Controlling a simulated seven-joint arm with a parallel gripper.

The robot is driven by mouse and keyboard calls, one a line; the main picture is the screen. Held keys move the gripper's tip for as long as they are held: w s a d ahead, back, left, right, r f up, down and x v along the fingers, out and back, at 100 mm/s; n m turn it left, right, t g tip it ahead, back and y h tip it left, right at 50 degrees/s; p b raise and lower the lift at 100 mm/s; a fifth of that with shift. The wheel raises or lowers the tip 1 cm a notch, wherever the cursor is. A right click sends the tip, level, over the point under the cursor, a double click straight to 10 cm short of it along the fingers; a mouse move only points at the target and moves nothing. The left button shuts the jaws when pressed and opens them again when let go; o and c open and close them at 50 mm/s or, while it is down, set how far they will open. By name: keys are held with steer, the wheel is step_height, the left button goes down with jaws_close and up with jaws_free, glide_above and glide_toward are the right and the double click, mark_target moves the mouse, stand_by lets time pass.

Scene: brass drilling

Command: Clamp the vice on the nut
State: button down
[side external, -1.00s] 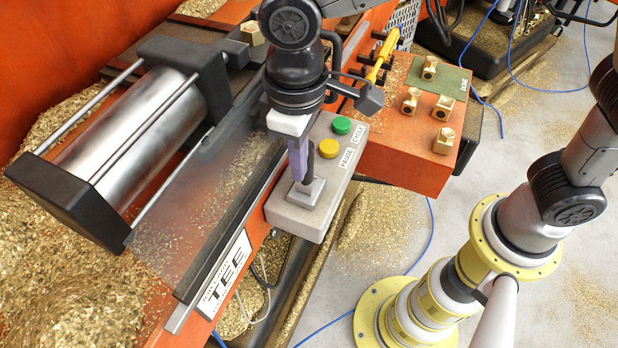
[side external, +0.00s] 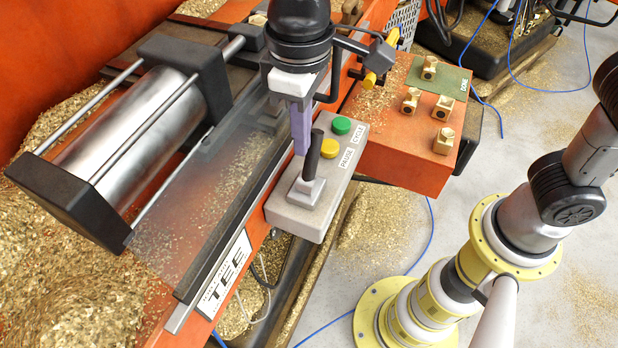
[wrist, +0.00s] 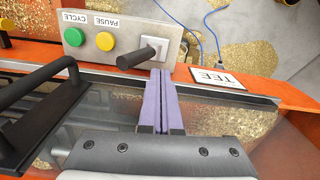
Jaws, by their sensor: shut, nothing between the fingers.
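The vice's steel cylinder (side external: 125,140) lies at the left with black end blocks. Its bright rod (side external: 235,46) shows extended from the upper block to a dark jaw (side external: 250,37). The nut by the jaw cannot be made out now, so I cannot tell whether the jaw touches it. The black lever (side external: 314,155) on the grey control box (side external: 298,218) leans over; it also shows in the wrist view (wrist: 137,57). My gripper (side external: 301,152) is shut and empty, with its purple fingers just beside the lever. The fingers also show in the wrist view (wrist: 161,72).
Green (side external: 341,125) and yellow (side external: 329,148) buttons sit on the box beside the lever. Several brass fittings (side external: 443,138) stand on the orange block (side external: 400,155), one on its green DONE mat (side external: 450,80). A clear guard (side external: 215,180) runs alongside the cylinder.

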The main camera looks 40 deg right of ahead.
steer(key=shift+s+a+r, duration=0.1)
steer(key=shift+a+r, duration=0.1)
steer(key=shift+r, duration=0.95)
steer(key=shift+s+a+r, duration=0.1)
steer(key=shift+a+r, duration=0.05)
steer(key=shift+r, duration=0.95)
steer(key=s+d+r+m+t+y, duration=0.1)
steer(key=d+r+m, duration=0.15)
steer(key=d, duration=0.65)
steer(key=s+d+r+m+t, duration=0.15)
steer(key=d+r, duration=0.25)
steer(key=d, duration=0.5)
steer(key=s+d+f+m+t+h, duration=0.1)
steer(key=s+d+f+m+t, duration=0.1)
steer(key=s+d+f, duration=0.7)
steer(key=shift+s+d+f+t, duration=0.2)
steer(key=shift+d+f+t, duration=0.2)
steer(key=shift+f+t, duration=0.15)
steer(key=shift+r, duration=0.1)
